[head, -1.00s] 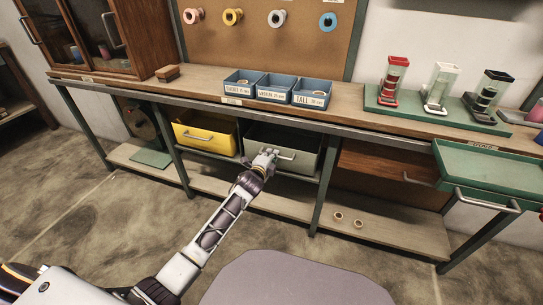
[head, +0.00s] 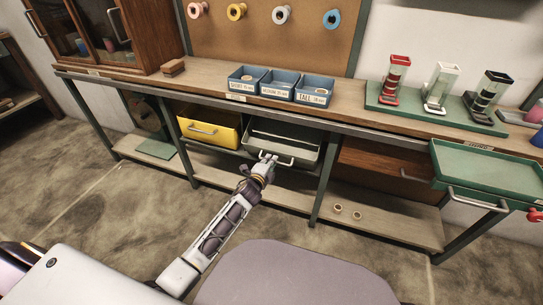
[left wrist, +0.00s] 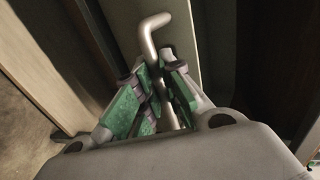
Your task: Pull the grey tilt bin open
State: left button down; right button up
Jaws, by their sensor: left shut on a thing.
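The grey tilt bin (head: 283,140) hangs under the workbench, to the right of the yellow bin. It is tilted outward at the top, and its inside shows in the head view. Its light bar handle (head: 285,162) runs across the front. My left gripper (head: 266,163) is at the left end of this handle. In the left wrist view the green fingers (left wrist: 158,92) are closed around the pale bent handle bar (left wrist: 152,35). The grey bin front is behind the bar there. My right gripper is not in view.
The yellow bin (head: 210,130) is just left of the grey one. A green tray drawer (head: 490,170) sticks out at the right. A stool seat (head: 295,275) is in the foreground. Two small rings (head: 338,208) lie on the lower shelf.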

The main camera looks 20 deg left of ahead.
pick_arm(q)
jog(key=shift+s+a+f, duration=0.1)
jog(key=shift+s+f, duration=0.4)
jog(key=shift+f, duration=0.2)
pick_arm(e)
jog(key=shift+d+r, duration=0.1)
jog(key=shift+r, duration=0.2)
pick_arm(q)
jog(key=c, duration=1.5)
grip_release()
jog(key=shift+w, duration=0.15)
jog(key=shift+r, duration=0.15)
jog(key=shift+v, duration=6)
